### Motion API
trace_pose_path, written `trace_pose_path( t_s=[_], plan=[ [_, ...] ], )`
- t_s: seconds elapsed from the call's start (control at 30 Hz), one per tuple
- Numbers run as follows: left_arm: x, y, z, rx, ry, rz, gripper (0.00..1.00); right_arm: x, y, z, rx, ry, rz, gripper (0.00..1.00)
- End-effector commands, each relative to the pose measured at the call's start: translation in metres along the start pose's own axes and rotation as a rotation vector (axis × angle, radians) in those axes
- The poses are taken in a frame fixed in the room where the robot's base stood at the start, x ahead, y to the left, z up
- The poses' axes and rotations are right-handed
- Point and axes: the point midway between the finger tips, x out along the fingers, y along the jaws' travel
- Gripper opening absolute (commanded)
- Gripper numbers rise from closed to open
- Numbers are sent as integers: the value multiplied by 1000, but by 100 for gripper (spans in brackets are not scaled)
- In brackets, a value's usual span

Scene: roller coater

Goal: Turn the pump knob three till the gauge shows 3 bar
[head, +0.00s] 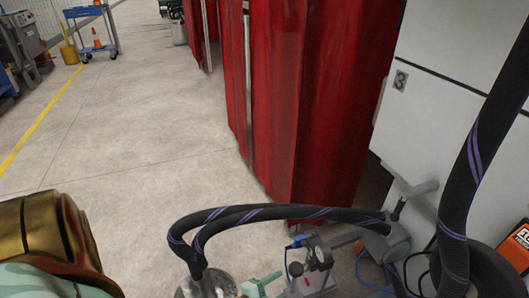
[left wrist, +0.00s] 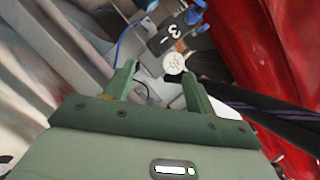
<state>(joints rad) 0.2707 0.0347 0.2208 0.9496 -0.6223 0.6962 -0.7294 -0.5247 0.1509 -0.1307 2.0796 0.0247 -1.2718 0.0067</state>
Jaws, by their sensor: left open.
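My left gripper (left wrist: 158,70) is open, its two green fingers apart and nothing seen held between them. In the left wrist view a round pale disc with dark marks (left wrist: 174,63) lies ahead, near the right finger. I cannot tell if it is the gauge or a knob top. A dark tag with a white 3 (left wrist: 172,34) is just beyond it. In the head view my left gripper (head: 262,283) is at the bottom edge, left of the small pump fittings (head: 318,258). A dark round knob (head: 295,269) shows there. No gauge reading is legible.
Thick black hoses with purple stripes (head: 270,212) arch over the fittings. Red curtains (head: 310,110) hang behind, and a white cabinet marked 3 (head: 425,125) stands at right. An orange box (head: 516,247) is at the right edge. Open floor (head: 130,130) lies to the left.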

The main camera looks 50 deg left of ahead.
Motion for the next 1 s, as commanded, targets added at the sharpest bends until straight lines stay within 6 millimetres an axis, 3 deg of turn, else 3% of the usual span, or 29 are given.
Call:
trace_pose_path(
  t_s=[0.1, 0.23, 0.87, 1.0],
  plan=[
    [-19, -2, -2, -2, 1, -2, 55, 8, -7, 12, -6, -28, -15, 54],
    [-29, 0, 0, -1, 1, -1, 55, 16, -14, 18, -5, -38, -28, 54],
    [-30, 1, 0, -6, 0, 0, 55, 18, -16, 19, -4, -39, -32, 54],
    [-30, 12, 16, -40, -86, 62, 55, 18, -16, 19, -5, -39, -32, 54]
  ],
)
